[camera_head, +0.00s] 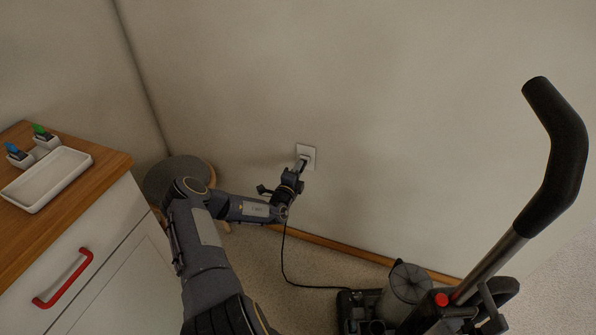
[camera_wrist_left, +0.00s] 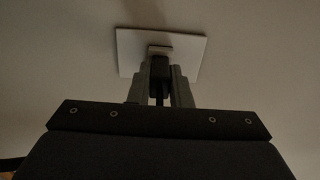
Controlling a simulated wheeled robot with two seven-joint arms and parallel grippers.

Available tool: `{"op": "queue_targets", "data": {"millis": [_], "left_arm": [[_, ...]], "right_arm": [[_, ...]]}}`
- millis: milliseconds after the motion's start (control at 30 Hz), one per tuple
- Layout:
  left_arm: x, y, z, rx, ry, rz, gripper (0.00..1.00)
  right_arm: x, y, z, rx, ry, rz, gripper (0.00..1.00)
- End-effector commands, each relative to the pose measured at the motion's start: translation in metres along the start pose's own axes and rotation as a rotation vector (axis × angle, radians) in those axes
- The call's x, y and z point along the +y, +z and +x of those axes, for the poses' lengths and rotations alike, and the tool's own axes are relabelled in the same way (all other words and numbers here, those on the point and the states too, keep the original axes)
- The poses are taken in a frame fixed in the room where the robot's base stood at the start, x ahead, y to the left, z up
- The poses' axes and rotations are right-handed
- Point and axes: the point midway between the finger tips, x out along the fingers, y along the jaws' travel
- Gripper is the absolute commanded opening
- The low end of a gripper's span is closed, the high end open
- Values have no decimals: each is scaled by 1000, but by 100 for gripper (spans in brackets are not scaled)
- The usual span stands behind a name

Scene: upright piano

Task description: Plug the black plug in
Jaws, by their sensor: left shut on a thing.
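The white wall socket (camera_head: 309,151) is on the wall near the middle of the head view. It also shows at the top of the left wrist view (camera_wrist_left: 128,47). My left gripper (camera_head: 302,163) is at the socket, shut on the black plug (camera_wrist_left: 160,68). In the wrist view the plug sits between the two fingers and lines up with the socket's middle. I cannot tell whether its prongs are in the socket. A black cord (camera_head: 283,262) hangs below the gripper and runs along the floor to the vacuum cleaner. My right gripper is not in view.
The upright vacuum cleaner (camera_head: 408,283) stands at the lower right, its black handle (camera_head: 562,140) rising high. A white cabinet with a wooden top (camera_head: 100,158) and a white tray (camera_head: 47,180) is at the left. A round grey object (camera_head: 172,175) is in the corner behind my arm.

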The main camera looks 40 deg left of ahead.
Motion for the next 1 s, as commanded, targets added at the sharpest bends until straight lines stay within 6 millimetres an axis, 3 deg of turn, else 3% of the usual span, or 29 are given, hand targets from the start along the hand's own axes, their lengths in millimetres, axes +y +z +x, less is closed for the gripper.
{"op": "queue_targets", "data": {"millis": [167, 200, 367, 667, 1000], "left_arm": [[-1, 0, 0, 0, -1, 0, 0], [-1, 0, 0, 0, -1, 0, 23], [0, 0, 0, 0, 0, 0, 43], [0, 0, -2, 0, 1, 0, 43], [-1, 1, -54, 0, 3, -2, 43]], "right_arm": [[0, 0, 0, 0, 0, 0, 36], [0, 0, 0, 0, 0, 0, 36], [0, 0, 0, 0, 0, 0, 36], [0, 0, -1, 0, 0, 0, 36], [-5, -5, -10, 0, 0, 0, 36]]}}
